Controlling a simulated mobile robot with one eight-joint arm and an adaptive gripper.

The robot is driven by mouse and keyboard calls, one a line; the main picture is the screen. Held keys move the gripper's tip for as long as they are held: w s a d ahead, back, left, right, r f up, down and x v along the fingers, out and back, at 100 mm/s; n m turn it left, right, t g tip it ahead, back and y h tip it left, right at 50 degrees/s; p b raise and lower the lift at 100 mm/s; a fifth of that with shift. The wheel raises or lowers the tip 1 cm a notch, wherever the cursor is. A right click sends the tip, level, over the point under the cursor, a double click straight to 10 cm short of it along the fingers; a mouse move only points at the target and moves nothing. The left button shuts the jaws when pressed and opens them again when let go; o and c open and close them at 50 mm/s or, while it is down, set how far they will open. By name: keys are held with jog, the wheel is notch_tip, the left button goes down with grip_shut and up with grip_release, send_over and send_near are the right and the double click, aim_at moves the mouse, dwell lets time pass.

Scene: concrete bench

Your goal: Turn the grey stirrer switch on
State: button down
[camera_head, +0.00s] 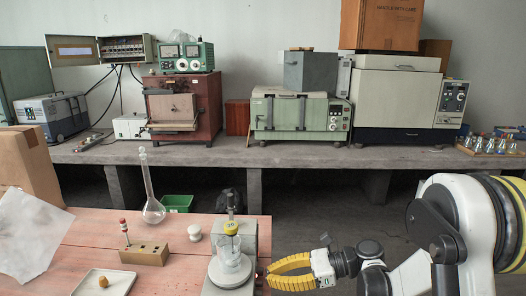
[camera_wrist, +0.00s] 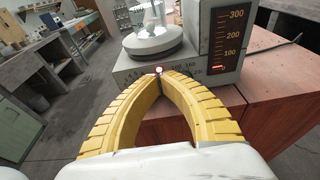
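The grey stirrer (camera_head: 249,240) stands at the right front of the pink bench top, with a glass beaker (camera_head: 230,262) on its plate. In the wrist view the stirrer's grey base (camera_wrist: 130,68) has a dark numbered panel (camera_wrist: 228,40) at right. A small red-and-white switch (camera_wrist: 158,69) shows on the base's front edge, just beyond my fingertips. My gripper (camera_head: 268,278) is right of the stirrer, its yellow fingers curving together at the tips, which show in the wrist view (camera_wrist: 158,78). They look shut with nothing between them. I cannot tell whether they touch the switch.
A round flask (camera_head: 153,211), a wooden block (camera_head: 145,253) with a red-topped rod, a white knob-like piece (camera_head: 195,232) and a small dish (camera_head: 104,283) stand left of the stirrer. A cardboard box (camera_head: 28,165) is far left. Open floor lies right of the bench.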

jog(key=v, duration=0.2)
jog(key=f+v, duration=0.1)
jog(key=v, duration=0.1)
jog(key=shift+d, duration=0.15)
jog(key=s+d+r+n+t+h, duration=0.3)
jog(key=s+d+n+h, duration=0.3)
jog(key=s+n, duration=0.3)
jog(key=s+d+r+n+t+h, duration=0.3)
jog(key=s+d+n+h, duration=0.3)
jog(key=s+n+h, duration=0.2)
jog(key=shift+s+d+r+n+t+h, duration=0.15)
jog(key=shift+s+d+n+t+h, duration=0.2)
jog(key=shift+n+h, duration=0.3)
jog(key=shift+a, duration=0.2)
